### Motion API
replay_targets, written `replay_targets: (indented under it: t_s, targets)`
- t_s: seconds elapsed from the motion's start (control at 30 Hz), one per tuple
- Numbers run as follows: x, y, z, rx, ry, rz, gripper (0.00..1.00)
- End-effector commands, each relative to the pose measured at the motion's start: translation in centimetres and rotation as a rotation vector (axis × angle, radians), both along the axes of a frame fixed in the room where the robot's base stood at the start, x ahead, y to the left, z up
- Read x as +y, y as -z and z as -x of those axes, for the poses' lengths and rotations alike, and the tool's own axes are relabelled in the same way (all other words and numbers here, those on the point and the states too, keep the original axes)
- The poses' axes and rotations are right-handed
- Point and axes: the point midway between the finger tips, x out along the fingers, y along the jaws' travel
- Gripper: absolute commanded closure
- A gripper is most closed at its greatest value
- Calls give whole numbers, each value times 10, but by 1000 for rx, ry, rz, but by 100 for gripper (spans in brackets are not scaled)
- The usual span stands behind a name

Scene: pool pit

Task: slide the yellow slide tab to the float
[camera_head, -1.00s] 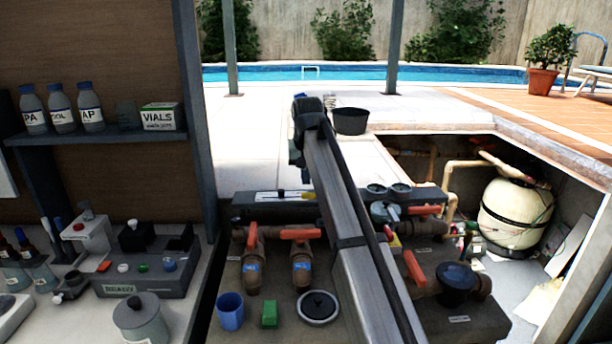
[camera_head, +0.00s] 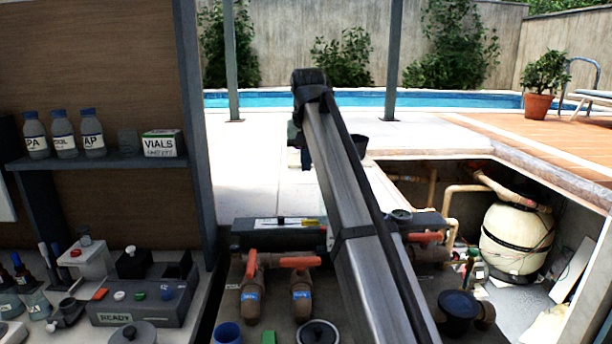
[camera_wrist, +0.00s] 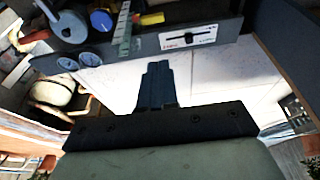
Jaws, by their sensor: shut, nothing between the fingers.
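A white slide panel (camera_head: 268,223) lies on a dark block behind the brown valves in the head view, with a small black mark and a yellowish streak on it. In the head view my gripper (camera_head: 307,158) hangs beyond the block, over pale paving.
Orange-handled valves (camera_head: 250,268) stand in front of the block. A black bucket (camera_head: 361,143) is partly hidden behind my arm. A tank (camera_head: 515,238) stands in the pit at right.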

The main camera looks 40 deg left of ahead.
Motion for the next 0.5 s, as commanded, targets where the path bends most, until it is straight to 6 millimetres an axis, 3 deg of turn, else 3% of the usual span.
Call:
replay_targets:
  t_s: [0.5]
  targets:
    - [6,55,-4,1,0,1,100]
